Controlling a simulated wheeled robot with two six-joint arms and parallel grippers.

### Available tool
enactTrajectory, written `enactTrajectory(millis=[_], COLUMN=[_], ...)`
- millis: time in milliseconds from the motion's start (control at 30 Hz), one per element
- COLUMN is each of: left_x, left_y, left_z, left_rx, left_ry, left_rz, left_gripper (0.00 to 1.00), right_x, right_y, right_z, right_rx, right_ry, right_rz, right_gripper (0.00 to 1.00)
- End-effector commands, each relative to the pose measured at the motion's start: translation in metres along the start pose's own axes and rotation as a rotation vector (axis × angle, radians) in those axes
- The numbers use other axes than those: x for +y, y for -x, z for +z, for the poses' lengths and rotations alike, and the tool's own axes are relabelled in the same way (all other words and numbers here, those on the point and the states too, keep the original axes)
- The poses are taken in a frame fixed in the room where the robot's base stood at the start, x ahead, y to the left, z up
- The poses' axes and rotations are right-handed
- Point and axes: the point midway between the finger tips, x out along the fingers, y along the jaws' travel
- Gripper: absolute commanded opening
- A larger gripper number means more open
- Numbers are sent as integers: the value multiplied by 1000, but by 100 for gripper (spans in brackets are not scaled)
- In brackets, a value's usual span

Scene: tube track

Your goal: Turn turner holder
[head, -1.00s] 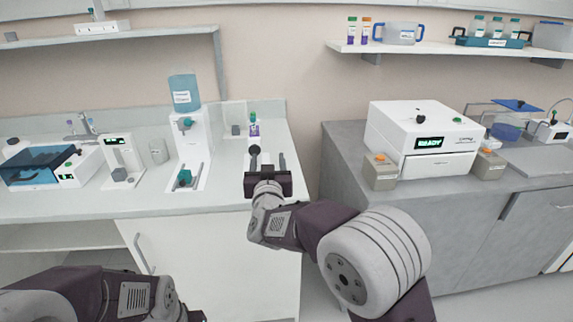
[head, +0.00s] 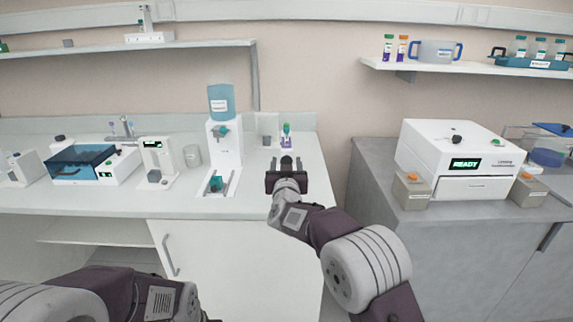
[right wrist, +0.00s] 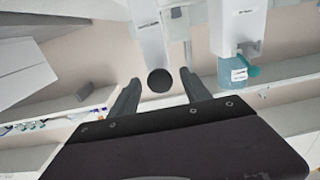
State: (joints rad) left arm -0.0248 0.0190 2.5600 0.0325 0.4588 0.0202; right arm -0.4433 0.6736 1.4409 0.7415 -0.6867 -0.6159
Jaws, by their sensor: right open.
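A small white fixture with a dark round knob (head: 286,160) stands on the left counter; I take it to be the turner holder. A tube (head: 286,136) with a green cap and purple part stands upright behind the knob. My right gripper (head: 287,166) is open at the fixture, one finger on each side of the knob. In the right wrist view the dark knob (right wrist: 159,80) sits between the two fingers (right wrist: 161,92), with a visible gap on both sides. My left arm shows at the bottom left, its fingertips out of frame.
A white dispenser with a blue bottle (head: 221,103) stands left of the fixture, with a teal-topped piece (head: 215,184) at its base. A white READY machine (head: 455,155) is on the grey right counter (head: 380,170). A floor gap separates the counters.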

Motion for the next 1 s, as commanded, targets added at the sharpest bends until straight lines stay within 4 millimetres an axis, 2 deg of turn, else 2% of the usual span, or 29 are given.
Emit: enactTrajectory(millis=[100,133,300,333,667,1000], left_x=[0,0,0,0,0,0], left_y=[0,0,0,0,-2,-8], left_z=[0,0,0,0,0,1], left_rx=[0,0,0,0,0,0], left_ry=[0,0,0,0,0,0], left_rz=[0,0,0,0,0,0], left_gripper=[36,36,36,36,36,36], right_x=[0,0,0,0,0,0], right_y=[0,0,0,0,0,0], right_z=[0,0,0,0,1,2], right_rx=[0,0,0,0,0,-1], right_ry=[0,0,0,0,-24,-154], right_rz=[0,0,0,0,0,0], right_gripper=[56,53,6,0,0,0])
